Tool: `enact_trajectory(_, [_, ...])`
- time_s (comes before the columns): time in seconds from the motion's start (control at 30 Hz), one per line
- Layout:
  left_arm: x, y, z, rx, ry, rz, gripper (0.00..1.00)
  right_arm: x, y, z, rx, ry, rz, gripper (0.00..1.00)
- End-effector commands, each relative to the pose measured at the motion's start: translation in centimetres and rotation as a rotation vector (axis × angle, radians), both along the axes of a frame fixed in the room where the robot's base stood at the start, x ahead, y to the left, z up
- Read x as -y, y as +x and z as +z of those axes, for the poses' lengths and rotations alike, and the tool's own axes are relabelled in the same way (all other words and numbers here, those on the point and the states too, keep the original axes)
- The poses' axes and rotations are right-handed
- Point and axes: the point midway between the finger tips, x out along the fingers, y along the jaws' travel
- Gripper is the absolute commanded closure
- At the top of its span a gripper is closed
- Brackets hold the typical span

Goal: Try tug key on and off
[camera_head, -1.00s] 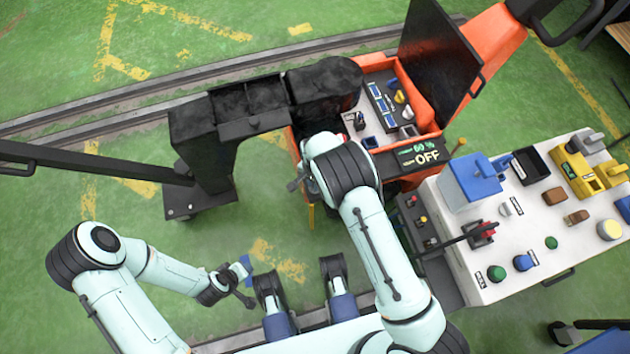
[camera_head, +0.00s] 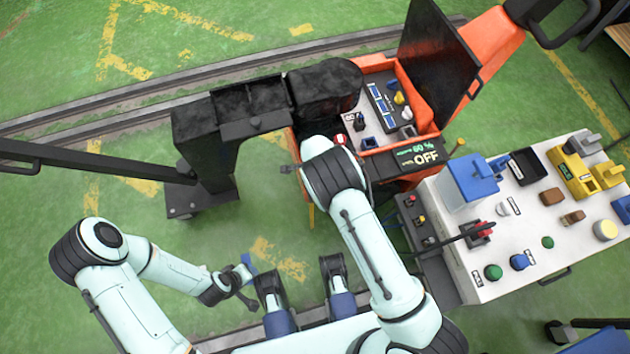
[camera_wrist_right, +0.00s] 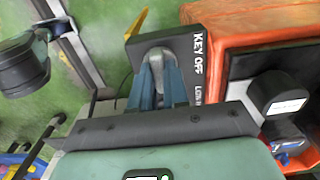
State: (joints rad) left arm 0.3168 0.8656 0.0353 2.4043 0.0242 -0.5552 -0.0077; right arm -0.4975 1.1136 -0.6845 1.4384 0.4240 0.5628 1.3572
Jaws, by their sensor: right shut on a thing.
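The tug (camera_head: 492,32) is orange with an open black lid. Its display (camera_head: 418,157) reads OFF with a green percentage above. In the right wrist view a black plate (camera_wrist_right: 185,40) carries the label KEY OFF. My right gripper (camera_wrist_right: 163,82) has its blue fingers on either side of a grey key (camera_wrist_right: 160,56) at this plate and is shut on it. In the head view my right wrist hides the key and the fingers. My left gripper (camera_head: 246,268) is low at the left, away from the tug; its finger gap is too small to tell.
An open bay with switches and a yellow knob (camera_head: 399,98) lies beside my right wrist. A white-topped cart (camera_head: 480,290) with several controls stands at the right. A black coupling frame (camera_head: 205,150) stands left of the tug. Rails (camera_head: 90,106) cross the green floor.

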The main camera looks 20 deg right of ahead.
Motion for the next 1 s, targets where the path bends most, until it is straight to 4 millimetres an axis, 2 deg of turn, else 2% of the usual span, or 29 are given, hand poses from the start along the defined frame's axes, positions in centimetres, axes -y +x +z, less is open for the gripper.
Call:
enact_trajectory(0.47, [0.0, -0.1, 0.0, -0.001, 0.000, 0.000, 0.57, 0.0, 0.0, 0.0, 0.000, 0.001, -0.017, 1.00])
enact_trajectory(0.5, [0.0, 0.0, 0.0, -0.001, 0.000, 0.000, 0.57, 0.0, 0.0, 0.0, 0.000, 0.001, -0.017, 0.82])
enact_trajectory(0.57, [0.0, 0.0, 0.0, -0.001, 0.000, 0.000, 0.57, 0.0, 0.0, 0.0, 0.000, 0.001, -0.016, 0.62])
enact_trajectory(0.6, [0.0, 0.0, 0.0, -0.001, 0.000, 0.000, 0.57, 0.0, 0.0, 0.0, 0.000, 0.001, -0.016, 0.60])
enact_trajectory(0.87, [0.0, 0.0, 0.0, -0.001, 0.000, 0.000, 0.57, 0.0, 0.0, 0.1, 0.000, 0.000, -0.014, 0.60])
enact_trajectory(1.0, [0.2, -0.4, 0.4, -0.010, -0.005, -0.004, 0.57, -0.1, 0.0, 1.2, 0.002, 0.001, -0.013, 0.60])
